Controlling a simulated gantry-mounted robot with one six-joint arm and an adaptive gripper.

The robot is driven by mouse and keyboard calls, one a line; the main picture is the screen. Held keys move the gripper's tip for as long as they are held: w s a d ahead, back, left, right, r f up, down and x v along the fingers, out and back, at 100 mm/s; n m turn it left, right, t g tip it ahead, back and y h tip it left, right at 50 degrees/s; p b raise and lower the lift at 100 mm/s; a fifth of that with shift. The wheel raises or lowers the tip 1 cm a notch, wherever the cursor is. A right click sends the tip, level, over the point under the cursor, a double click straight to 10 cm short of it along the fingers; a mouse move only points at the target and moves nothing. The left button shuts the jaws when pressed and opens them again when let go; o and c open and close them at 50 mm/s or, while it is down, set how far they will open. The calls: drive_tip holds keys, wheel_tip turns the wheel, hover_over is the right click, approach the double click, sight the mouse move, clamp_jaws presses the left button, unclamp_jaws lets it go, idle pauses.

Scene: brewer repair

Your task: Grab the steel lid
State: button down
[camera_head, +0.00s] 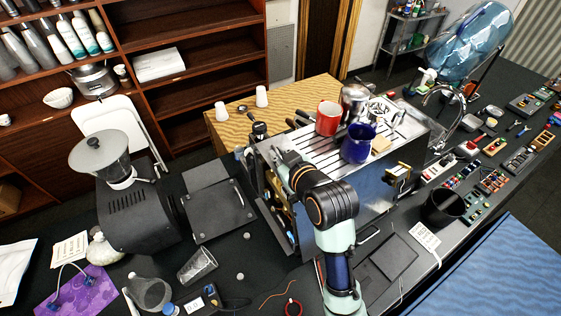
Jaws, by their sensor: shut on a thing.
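My arm comes up from the bottom of the picture and bends left against the front left corner of the espresso machine (355,195). Its wrist is close to the machine's open left side, where brass-coloured parts show. My gripper's fingers are hidden behind the wrist and the machine, so what they touch does not show. I cannot make out a lid there. A round grey lid with a small knob (98,148) sits on top of the black grinder (140,218) at the left, well apart from my arm. I cannot tell if it is the steel lid.
A red mug (328,118), a blue pitcher (356,144) and a steel kettle (355,99) stand on the machine. A clear glass (197,266) and a flat black panel (218,208) lie left of my arm. A black cup (443,207) and several electronic parts crowd the right.

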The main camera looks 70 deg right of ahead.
sight(280, 153)
wheel_tip(280, 153, up, 17)
